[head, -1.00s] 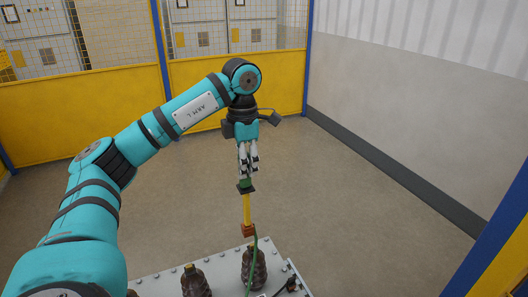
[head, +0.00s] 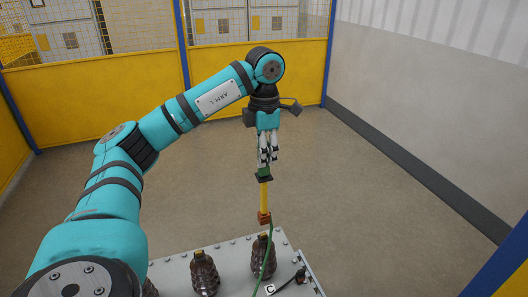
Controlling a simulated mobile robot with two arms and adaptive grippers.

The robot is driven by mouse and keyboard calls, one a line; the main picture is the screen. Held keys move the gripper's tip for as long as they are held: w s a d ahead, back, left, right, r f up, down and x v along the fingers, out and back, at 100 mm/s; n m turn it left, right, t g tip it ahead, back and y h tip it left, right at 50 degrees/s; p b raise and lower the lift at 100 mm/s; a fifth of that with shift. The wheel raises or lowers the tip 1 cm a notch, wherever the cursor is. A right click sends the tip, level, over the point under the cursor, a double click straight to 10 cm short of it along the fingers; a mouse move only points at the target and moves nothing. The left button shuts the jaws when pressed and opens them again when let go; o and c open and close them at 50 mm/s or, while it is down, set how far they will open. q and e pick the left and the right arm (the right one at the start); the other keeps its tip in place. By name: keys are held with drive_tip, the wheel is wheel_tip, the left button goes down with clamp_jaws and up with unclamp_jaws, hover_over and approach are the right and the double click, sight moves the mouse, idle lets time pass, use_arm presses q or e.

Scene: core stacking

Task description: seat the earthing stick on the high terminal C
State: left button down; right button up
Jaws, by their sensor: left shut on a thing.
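My left gripper (head: 267,157) points down and is shut on the green top end of the earthing stick (head: 264,195). The stick is yellow, roughly upright, with a copper-brown clamp (head: 264,218) at its lower end. A green cable hangs from the clamp. The high terminal C (head: 262,261) is a brown ribbed insulator with a light cap, by a plate marked C (head: 270,289). The clamp appears just above its cap in the picture, with a small gap; depth alignment is hard to tell. The cable passes in front of the insulator. My right gripper is not in view.
A second brown insulator (head: 204,274) stands to the left on the grey bolted tank lid (head: 232,262), and a third is partly behind my arm. A small dark fitting (head: 300,275) sits on the right. Yellow mesh fencing and a grey wall (head: 430,110) surround open floor.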

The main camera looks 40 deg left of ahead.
sight(264, 175)
use_arm(q)
drive_tip(key=shift+f+b, duration=0.3)
drive_tip(key=shift+f, duration=0.3)
drive_tip(key=shift+s+f+b, duration=0.1)
drive_tip(key=shift+f+b, duration=0.45)
drive_tip(key=shift+f, duration=0.25)
drive_tip(key=shift+f+b, duration=0.35)
drive_tip(key=shift+f, duration=0.25)
drive_tip(key=shift+p, duration=0.4)
